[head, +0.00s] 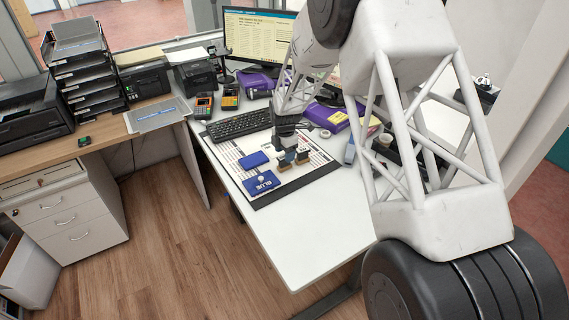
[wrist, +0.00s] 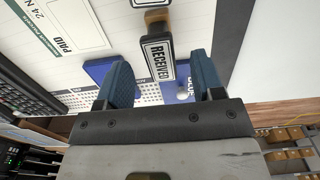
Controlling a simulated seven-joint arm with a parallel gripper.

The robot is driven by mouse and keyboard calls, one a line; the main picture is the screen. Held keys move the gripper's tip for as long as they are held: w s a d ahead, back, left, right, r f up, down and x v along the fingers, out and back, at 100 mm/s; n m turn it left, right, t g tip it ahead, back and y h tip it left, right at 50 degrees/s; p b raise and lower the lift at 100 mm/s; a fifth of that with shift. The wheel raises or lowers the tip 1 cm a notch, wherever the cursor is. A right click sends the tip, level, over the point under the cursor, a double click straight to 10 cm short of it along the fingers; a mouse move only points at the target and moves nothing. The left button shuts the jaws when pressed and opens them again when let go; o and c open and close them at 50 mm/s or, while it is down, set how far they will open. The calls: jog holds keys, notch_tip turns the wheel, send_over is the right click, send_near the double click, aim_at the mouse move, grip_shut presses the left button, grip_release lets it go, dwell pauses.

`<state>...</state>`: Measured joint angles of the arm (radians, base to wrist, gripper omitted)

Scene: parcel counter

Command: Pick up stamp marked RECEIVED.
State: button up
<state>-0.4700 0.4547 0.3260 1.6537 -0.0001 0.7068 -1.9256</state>
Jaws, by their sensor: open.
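The stamp marked RECEIVED (wrist: 157,58) shows its white label with black letters in the wrist view. It lies between the two blue fingers of my gripper (wrist: 160,68), with space on both sides. My gripper is open and holds nothing. In the head view my gripper (head: 288,149) is low over the desk, close to two small stamps, and partly covers them. The nearer stamp (head: 284,166) appears to be the RECEIVED one, but its label is too small to read there. A second stamp (wrist: 152,4) with a wooden handle is cut off at the wrist view's top edge.
Two blue ink pads (head: 254,159) (head: 262,183) lie left of the stamps on a printed sheet over a dark mat (head: 325,171). A keyboard (head: 240,123), card terminals (head: 229,97) and purple parcels (head: 325,114) stand behind. The white desk's front (head: 290,240) is clear.

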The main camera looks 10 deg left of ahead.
jog(key=shift+f, duration=2.45)
jog(key=c, duration=1)
jog(key=shift+r, duration=0.15)
jog(key=shift+r, duration=0.9)
jog(key=shift+s+d+r, duration=0.1)
jog(key=shift+s+r, duration=0.2)
jog(key=shift+r, duration=0.5)
jog(key=s+d, duration=0.2)
jog(key=s, duration=0.2)
jog(key=s+d+r, duration=0.1)
jog(key=s+d, duration=0.1)
jog(key=s, duration=0.3)
jog(key=s+d, duration=0.3)
jog(key=s, duration=0.2)
jog(key=shift+r, duration=0.15)
